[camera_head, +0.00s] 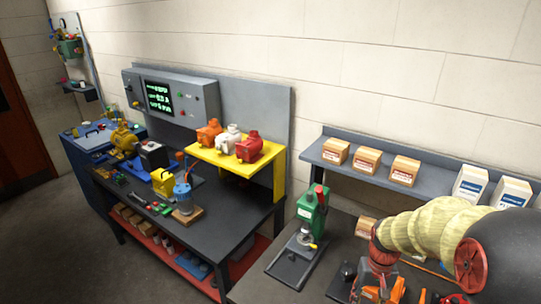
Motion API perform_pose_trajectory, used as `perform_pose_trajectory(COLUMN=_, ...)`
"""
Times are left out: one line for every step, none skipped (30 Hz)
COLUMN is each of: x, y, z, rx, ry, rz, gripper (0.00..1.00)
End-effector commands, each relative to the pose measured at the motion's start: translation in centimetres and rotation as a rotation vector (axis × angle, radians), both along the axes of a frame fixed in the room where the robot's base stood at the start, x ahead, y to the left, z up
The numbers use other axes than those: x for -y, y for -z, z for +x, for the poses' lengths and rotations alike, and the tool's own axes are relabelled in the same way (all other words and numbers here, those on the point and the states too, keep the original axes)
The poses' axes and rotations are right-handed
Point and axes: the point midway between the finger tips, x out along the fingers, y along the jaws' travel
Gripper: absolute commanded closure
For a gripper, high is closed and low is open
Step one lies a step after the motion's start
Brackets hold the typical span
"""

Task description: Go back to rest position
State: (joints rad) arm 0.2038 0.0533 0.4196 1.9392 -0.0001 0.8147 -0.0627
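My arm comes in from the right edge with a pale ribbed sleeve. It reaches down over the right bench (255,289). My gripper (378,287) is low at the bottom edge, among orange and dark items. Its fingers are small and partly cut off, so I cannot tell whether it is open or holds something. An orange motor (208,132), a white motor (229,138) and a red motor (249,146) stand in a row on a yellow stand (278,170). A blue motor (183,194) stands on a wooden base on the left bench.
A green press (312,208) stands left of my gripper. A grey shelf (335,168) with several boxes runs behind my arm. The left bench (222,226) holds a yellow block (163,181) and a grey control panel (195,105). Open floor (60,240) lies at the left.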

Motion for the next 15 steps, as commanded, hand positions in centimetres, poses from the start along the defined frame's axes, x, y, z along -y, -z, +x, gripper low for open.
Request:
perform_pose_trajectory(x=-0.3, y=-0.5, z=-0.6, rx=0.011, ry=0.000, rz=-0.003, gripper=0.59)
perform_pose_trajectory(x=-0.6, y=-0.8, z=-1.1, rx=0.015, ry=0.001, rz=-0.003, gripper=0.59)
perform_pose_trajectory(x=-0.8, y=-1.3, z=-1.6, rx=0.023, ry=0.001, rz=-0.005, gripper=0.59)
perform_pose_trajectory(x=-1.1, y=-1.7, z=-2.0, rx=0.030, ry=0.000, rz=-0.007, gripper=0.59)
perform_pose_trajectory(x=-1.3, y=-2.1, z=-2.5, rx=0.039, ry=-0.001, rz=-0.009, gripper=0.59)
perform_pose_trajectory(x=-1.7, y=-2.7, z=-3.2, rx=0.053, ry=-0.002, rz=-0.011, gripper=0.59)
perform_pose_trajectory(x=-2.0, y=-3.1, z=-3.7, rx=0.064, ry=-0.004, rz=-0.014, gripper=0.59)
perform_pose_trajectory(x=-2.4, y=-3.5, z=-4.4, rx=0.078, ry=-0.005, rz=-0.016, gripper=0.59)
perform_pose_trajectory(x=-2.8, y=-4.0, z=-5.3, rx=0.096, ry=-0.008, rz=-0.019, gripper=0.59)
perform_pose_trajectory(x=-3.2, y=-4.4, z=-6.0, rx=0.112, ry=-0.010, rz=-0.021, gripper=0.59)
perform_pose_trajectory(x=-3.5, y=-4.8, z=-6.7, rx=0.130, ry=-0.014, rz=-0.023, gripper=0.59)
perform_pose_trajectory(x=-4.0, y=-5.2, z=-7.6, rx=0.154, ry=-0.019, rz=-0.027, gripper=0.59)
perform_pose_trajectory(x=-4.3, y=-5.4, z=-8.3, rx=0.173, ry=-0.023, rz=-0.029, gripper=0.59)
perform_pose_trajectory(x=-4.6, y=-5.7, z=-9.0, rx=0.191, ry=-0.026, rz=-0.031, gripper=0.59)
perform_pose_trajectory(x=-5.1, y=-5.9, z=-9.9, rx=0.217, ry=-0.033, rz=-0.033, gripper=0.59)
